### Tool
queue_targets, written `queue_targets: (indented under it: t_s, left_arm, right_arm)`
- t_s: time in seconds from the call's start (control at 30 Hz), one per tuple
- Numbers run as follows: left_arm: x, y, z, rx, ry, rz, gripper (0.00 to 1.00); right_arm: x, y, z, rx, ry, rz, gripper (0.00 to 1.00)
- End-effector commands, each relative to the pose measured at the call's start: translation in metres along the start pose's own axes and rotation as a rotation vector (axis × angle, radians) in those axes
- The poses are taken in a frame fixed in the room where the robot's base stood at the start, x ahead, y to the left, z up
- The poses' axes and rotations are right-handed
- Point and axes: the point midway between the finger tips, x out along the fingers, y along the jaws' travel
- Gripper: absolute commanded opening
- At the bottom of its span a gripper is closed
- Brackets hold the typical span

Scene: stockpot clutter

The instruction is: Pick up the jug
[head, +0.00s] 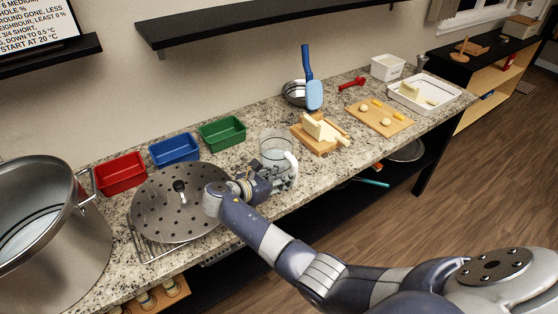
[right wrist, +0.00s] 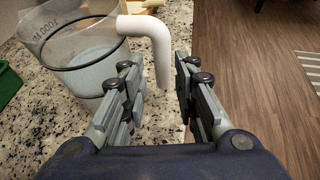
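The jug (head: 273,146) is clear with a white handle and stands on the granite counter. In the right wrist view the jug (right wrist: 85,62) is at the upper left, with markings on its wall and a pale, cloudy content. Its white handle (right wrist: 150,38) curves down toward the space between my fingers. My right gripper (head: 268,182) is beside the jug on its handle side. In the right wrist view this gripper (right wrist: 159,72) is open, with the handle's lower end between or just beyond the fingertips; contact is not clear. My left gripper is not in view.
A perforated steel disc (head: 160,208) lies left of my right gripper, near a large pot (head: 70,255). Red (head: 121,173), blue (head: 174,149) and green (head: 222,133) bins stand behind. A wooden board (head: 309,143) with pale blocks is right of the jug. The counter's front edge is close.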

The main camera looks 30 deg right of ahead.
Motion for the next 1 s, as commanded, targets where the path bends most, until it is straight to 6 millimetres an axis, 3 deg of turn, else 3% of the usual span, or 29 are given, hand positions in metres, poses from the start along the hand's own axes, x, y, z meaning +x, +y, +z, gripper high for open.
queue_targets:
  t_s: [0.23,0.5,0.8,0.93,1.0]
  left_arm:
    - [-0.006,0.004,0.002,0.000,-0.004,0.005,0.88]
    - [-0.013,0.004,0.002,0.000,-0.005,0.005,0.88]
    - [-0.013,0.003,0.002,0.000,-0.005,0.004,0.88]
    - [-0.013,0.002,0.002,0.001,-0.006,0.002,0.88]
    - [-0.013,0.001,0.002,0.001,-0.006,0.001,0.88]
  right_arm:
    - [0.021,-0.002,0.000,0.000,0.001,-0.002,0.28]
    - [0.058,-0.004,-0.004,0.001,0.000,-0.001,0.28]
    - [0.063,-0.004,-0.005,0.002,0.002,0.000,0.28]
    - [0.063,-0.004,-0.005,0.002,0.002,0.000,0.01]
    - [0.063,-0.004,-0.005,0.002,0.002,0.000,0.00]
